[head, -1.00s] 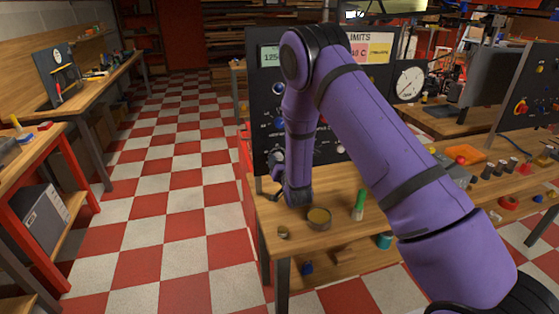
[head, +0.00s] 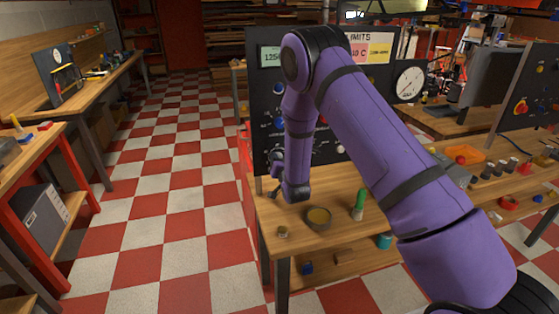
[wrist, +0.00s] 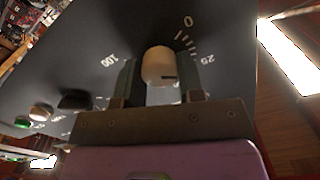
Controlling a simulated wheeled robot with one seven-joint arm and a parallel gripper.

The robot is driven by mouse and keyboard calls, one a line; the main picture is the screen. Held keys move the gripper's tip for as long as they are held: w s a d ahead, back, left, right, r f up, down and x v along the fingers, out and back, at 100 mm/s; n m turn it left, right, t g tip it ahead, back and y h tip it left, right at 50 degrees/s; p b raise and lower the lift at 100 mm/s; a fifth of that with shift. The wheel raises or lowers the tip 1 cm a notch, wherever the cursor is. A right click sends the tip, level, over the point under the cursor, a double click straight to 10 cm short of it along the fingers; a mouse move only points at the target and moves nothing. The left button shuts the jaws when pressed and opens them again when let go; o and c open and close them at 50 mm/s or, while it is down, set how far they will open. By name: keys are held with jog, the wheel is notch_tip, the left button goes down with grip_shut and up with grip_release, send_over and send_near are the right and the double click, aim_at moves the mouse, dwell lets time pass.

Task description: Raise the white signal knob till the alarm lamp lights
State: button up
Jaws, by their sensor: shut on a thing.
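The white knob (wrist: 159,66) shows in the wrist view, between the two fingers of my gripper (wrist: 160,84). My gripper is shut on it. The knob has a dark mark on its lower right and sits on a dark dial face with the numbers 0, 25 and 100 around it. In the head view the dark control panel (head: 268,108) stands behind my purple arm, which hides much of it, and I cannot make out the grip there. I cannot identify the alarm lamp in either view.
Other panel knobs, a black one (wrist: 76,101) and a pale one (wrist: 41,112), lie left of the grip. On the bench (head: 270,213) below the panel stand a round tin (head: 318,218) and a green-handled tool (head: 360,200). The checkered floor at left is open.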

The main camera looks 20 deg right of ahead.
jog(key=shift+m, duration=3.3)
jog(key=shift+d, duration=0.1)
jog(key=o, duration=0.9)
jog(key=shift+s, duration=0.1)
jog(key=s, duration=1)
jog(key=shift+s, duration=0.3)
